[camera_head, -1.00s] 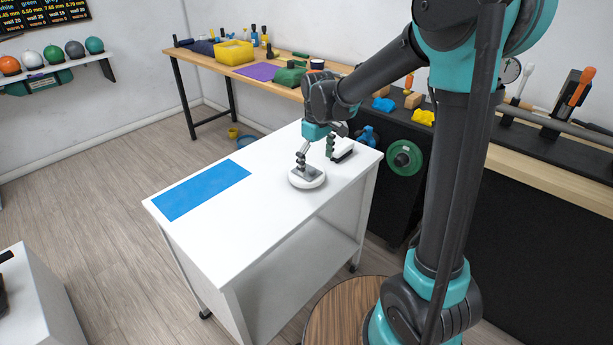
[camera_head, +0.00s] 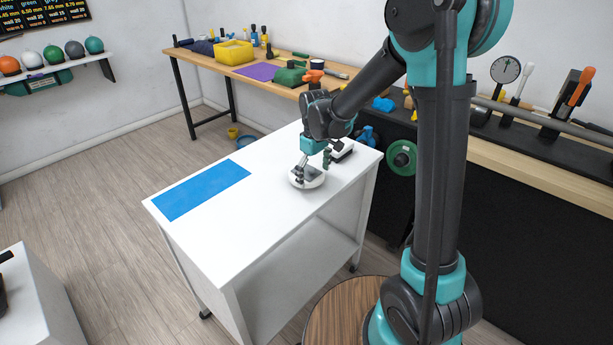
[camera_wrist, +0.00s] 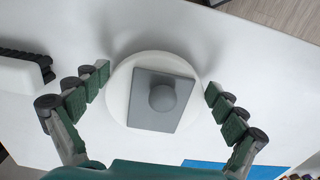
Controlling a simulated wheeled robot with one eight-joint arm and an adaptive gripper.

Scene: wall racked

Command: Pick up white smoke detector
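The white smoke detector (camera_head: 299,184) is a round white disc lying on the white cart top (camera_head: 240,215). In the wrist view the detector (camera_wrist: 118,93) fills the middle, with a grey square plate and a round grey knob on top of it. My gripper (camera_head: 314,168) is low over the detector. In the wrist view my gripper (camera_wrist: 158,82) is open, with one green-padded finger on each side of the disc. The left fingertip is very close to the rim; whether it touches cannot be told. The head view partly hides the detector behind a finger.
A black-and-white brush (camera_head: 343,151) lies on the cart just beyond my gripper; it shows at the left in the wrist view (camera_wrist: 22,74). A blue mat (camera_head: 202,188) covers part of the cart top. A workbench with tools (camera_head: 262,70) stands behind. The cart's front part is clear.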

